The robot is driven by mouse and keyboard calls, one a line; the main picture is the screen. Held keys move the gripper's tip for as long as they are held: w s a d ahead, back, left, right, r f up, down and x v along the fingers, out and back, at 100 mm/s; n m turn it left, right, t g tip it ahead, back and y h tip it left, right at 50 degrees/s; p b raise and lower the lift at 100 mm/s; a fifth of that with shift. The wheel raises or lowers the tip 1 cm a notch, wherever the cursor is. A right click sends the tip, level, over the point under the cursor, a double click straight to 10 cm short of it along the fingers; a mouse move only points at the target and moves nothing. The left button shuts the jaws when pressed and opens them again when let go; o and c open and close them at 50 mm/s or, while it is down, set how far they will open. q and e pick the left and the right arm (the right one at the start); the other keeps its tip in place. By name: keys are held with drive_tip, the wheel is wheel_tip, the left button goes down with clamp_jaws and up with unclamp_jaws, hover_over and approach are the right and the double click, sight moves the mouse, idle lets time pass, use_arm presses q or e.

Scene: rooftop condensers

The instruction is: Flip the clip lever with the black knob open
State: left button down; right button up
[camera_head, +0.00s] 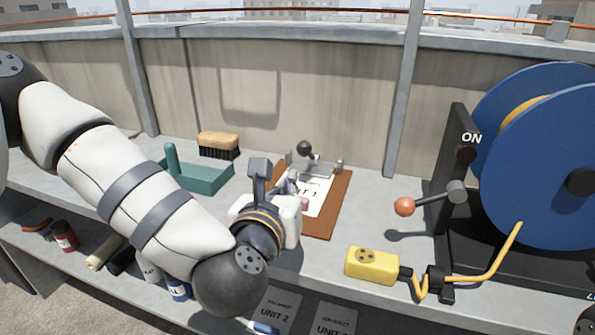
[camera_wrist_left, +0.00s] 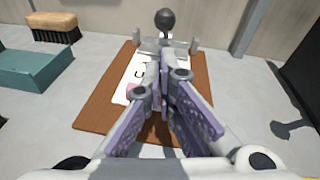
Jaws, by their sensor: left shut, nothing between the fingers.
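A brown clipboard (camera_head: 337,210) lies on the grey shelf with a white sheet (camera_head: 319,201) on it. A metal clip (camera_head: 318,168) spans its far end, and a round black knob (camera_head: 304,148) shows above the clip. In the left wrist view the knob (camera_wrist_left: 166,20) rises behind the clip bar (camera_wrist_left: 150,44). My left gripper (camera_head: 291,189) is over the clipboard, on the near side of the clip. Its fingers (camera_wrist_left: 166,60) are shut and empty, pointing towards the clip. I cannot tell whether the fingertips touch it. They hide part of the sheet and lever. My right gripper is not in view.
A brush (camera_head: 218,146) and a teal holder (camera_head: 197,176) stand left of the clipboard. To the right are a yellow box (camera_head: 372,265), a red-knobbed lever (camera_head: 404,206) and a large blue reel (camera_head: 540,150). A wall runs behind the shelf.

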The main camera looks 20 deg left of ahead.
use_arm(q)
drive_tip(key=x, duration=0.7)
drive_tip(key=shift+w+f, duration=0.1)
drive_tip(key=shift+w, duration=0.15)
